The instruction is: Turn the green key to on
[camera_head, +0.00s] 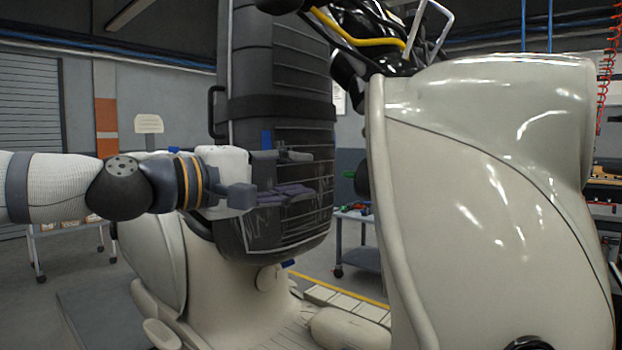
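A small green piece (349,174) shows beside a dark round part at the left edge of a large beige shell. It may be the green key, but it is too small for me to tell its position. My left gripper (312,173) reaches in from the left, in front of a dark ribbed column. Its fingers are spread one above the other with nothing between them, so it is open and empty. In the picture there is a gap between its fingertips and the green piece. My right gripper is not in view.
The large beige shell (490,190) fills the right side. The dark ribbed column (275,100) stands close behind my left gripper. A grey cart (360,257) with small parts stands farther back. Pale slats beside a yellow strip (340,289) lie low in the middle.

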